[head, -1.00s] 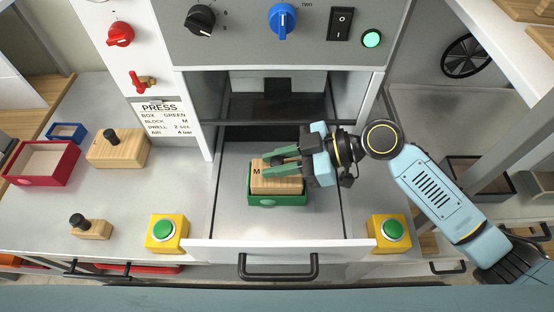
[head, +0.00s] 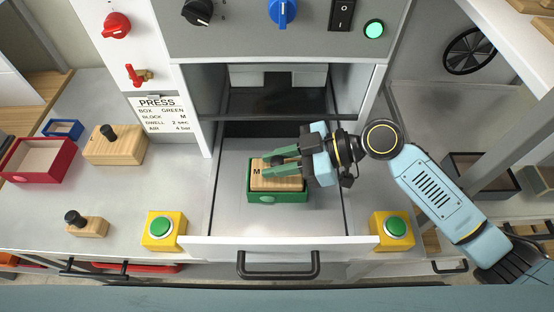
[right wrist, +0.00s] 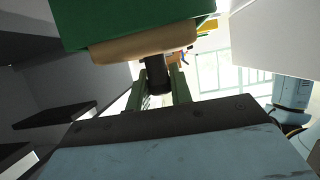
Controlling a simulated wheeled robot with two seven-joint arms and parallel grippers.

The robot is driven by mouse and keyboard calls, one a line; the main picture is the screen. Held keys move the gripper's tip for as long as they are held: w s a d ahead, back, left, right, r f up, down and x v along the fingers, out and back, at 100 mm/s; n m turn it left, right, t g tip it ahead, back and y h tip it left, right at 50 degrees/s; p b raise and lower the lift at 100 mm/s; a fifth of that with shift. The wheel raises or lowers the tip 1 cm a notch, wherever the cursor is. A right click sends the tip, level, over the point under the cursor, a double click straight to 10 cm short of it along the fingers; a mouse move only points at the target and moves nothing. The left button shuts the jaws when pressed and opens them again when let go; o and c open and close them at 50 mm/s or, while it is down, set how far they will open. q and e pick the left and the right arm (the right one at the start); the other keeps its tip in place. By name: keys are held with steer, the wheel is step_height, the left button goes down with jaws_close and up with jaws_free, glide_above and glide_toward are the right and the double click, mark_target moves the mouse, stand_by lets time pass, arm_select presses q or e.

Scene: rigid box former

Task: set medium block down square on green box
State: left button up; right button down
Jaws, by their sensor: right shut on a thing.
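The medium block (head: 289,184), light wood and marked M, lies over the green box (head: 277,199) in the open press drawer. The box's green front wall shows below the block, and the block hides its opening. My right gripper (head: 268,166) reaches in from the right and is shut on the block's black knob. In the right wrist view, the knob (right wrist: 157,75) is between the fingers, the block (right wrist: 145,42) is beyond it, and the green box (right wrist: 130,18) is against the block with no clear gap. My left gripper is out of view.
The drawer (head: 230,215) has bare floor around the box. Yellow button housings (head: 152,241) flank it. A larger knobbed block (head: 122,152), a small one (head: 94,229), a red box (head: 10,165) and a blue box (head: 64,128) are on the left counter.

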steer(key=shift+f+b, duration=0.3)
steer(key=shift+f, duration=0.05)
steer(key=c, duration=1.2)
jaws_free()
steer(key=shift+o, duration=0.2)
step_height(320, 180, up, 10)
steer(key=shift+p, duration=0.45)
